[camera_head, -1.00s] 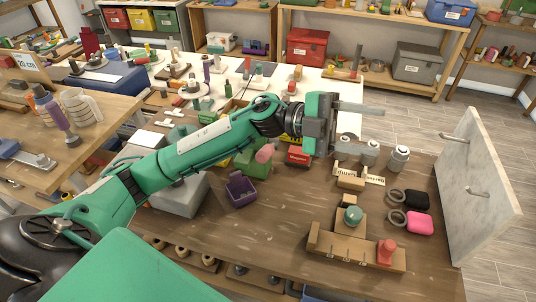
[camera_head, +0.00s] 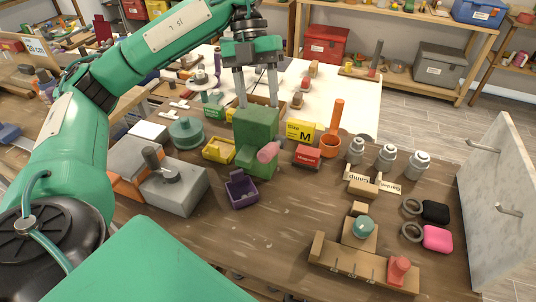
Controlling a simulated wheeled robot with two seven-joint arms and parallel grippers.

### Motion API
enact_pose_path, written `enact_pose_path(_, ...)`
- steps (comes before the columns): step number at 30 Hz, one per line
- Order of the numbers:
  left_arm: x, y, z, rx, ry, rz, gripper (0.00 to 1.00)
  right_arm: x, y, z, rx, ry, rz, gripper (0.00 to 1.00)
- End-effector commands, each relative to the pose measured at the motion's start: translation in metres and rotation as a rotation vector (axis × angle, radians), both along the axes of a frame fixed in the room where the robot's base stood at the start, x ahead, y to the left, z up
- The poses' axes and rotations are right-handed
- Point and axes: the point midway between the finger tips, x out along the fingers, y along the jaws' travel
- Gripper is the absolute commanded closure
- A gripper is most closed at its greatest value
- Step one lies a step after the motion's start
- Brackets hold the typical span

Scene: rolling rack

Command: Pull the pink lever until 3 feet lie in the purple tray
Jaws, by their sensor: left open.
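The pink lever (camera_head: 268,152) sticks out from the front of a green dispenser block (camera_head: 256,128) on the brown table. The purple tray (camera_head: 242,190) stands in front of the block, a little to its left. I cannot make out any feet inside the tray. My left gripper (camera_head: 257,90) points down above the dispenser's top, behind and above the lever. Its two grey fingers are apart, with nothing seen between them. My right gripper is not in view.
A red Magnet box (camera_head: 307,156) and yellow Size M box (camera_head: 301,131) stand right of the dispenser. A grey machine (camera_head: 175,187) stands left of the tray. A wooden fixture (camera_head: 362,265) lies at front right. Bare tabletop lies between tray and fixture.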

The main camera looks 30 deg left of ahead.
Motion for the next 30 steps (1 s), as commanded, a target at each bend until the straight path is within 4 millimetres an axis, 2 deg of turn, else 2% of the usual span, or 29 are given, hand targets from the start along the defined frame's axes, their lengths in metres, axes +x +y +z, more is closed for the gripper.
enact_pose_path(5,-0.008,-0.008,-0.021,0.002,0.005,-0.002,0.5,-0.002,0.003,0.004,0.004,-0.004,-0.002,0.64)
enact_pose_path(12,-0.023,-0.026,-0.067,0.0,0.006,-0.003,0.5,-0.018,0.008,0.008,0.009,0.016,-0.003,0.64)
enact_pose_path(18,-0.033,-0.038,-0.1,-0.001,0.004,-0.003,0.5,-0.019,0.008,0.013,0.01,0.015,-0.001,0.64)
enact_pose_path(24,-0.038,-0.044,-0.118,-0.002,0.002,-0.002,0.5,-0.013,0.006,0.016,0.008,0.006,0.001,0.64)
enact_pose_path(30,-0.039,-0.046,-0.122,-0.003,0.0,-0.002,0.5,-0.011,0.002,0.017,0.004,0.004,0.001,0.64)
